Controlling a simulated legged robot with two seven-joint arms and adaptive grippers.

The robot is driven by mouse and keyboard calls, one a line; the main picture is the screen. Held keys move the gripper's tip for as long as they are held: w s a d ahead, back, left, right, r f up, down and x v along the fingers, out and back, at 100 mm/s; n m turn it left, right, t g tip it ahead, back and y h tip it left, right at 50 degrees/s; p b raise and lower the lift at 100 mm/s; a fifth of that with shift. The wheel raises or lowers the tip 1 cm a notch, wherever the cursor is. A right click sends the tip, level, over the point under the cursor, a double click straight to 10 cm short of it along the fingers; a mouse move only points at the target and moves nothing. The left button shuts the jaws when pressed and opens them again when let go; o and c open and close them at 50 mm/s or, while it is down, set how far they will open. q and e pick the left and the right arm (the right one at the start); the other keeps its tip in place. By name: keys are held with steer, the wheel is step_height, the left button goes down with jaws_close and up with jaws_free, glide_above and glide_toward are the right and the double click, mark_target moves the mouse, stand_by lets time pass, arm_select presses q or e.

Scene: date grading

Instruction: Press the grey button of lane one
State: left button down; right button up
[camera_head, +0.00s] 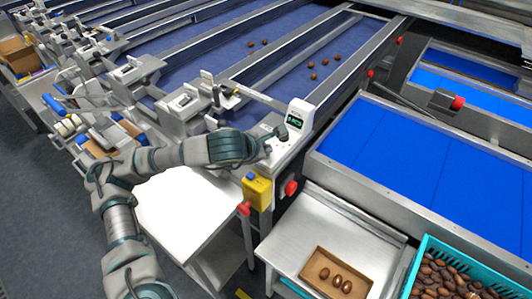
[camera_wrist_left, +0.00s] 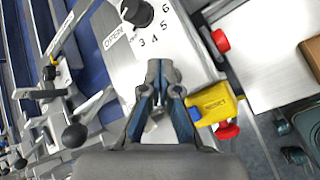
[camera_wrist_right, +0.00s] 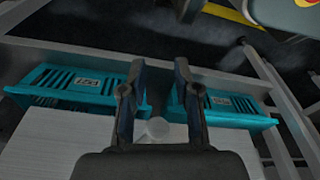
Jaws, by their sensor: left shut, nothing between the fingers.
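My left gripper (camera_head: 266,148) is over the light-grey control panel (camera_head: 290,143) at the near end of a blue lane. In the left wrist view its fingers (camera_wrist_left: 162,72) are shut and empty, with their tips over the panel (camera_wrist_left: 185,45), just below a black dial (camera_wrist_left: 137,12) marked with numbers and "OPEN". I cannot make out a grey button; the fingers may hide it, and contact with the panel cannot be told. My right gripper (camera_wrist_right: 162,75) shows only in the right wrist view, with its fingers apart and nothing clearly held.
A display (camera_head: 295,117) stands on the panel. A yellow box (camera_head: 257,190) and red buttons (camera_head: 291,188) are on its front. A brown tray (camera_head: 337,275) with dates and a teal crate (camera_head: 424,245) lie at the right. Teal crates (camera_wrist_right: 75,88) show below my right gripper.

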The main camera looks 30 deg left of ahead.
arm_select(q)
steer(key=shift+f, duration=0.2)
steer(key=shift+r, duration=0.1)
steer(key=shift+r+p, duration=0.3)
steer(key=shift+r, duration=0.55)
steer(key=shift+r+p, duration=1.45)
steer(key=shift+r, duration=1.1)
steer(key=shift+f, duration=0.1)
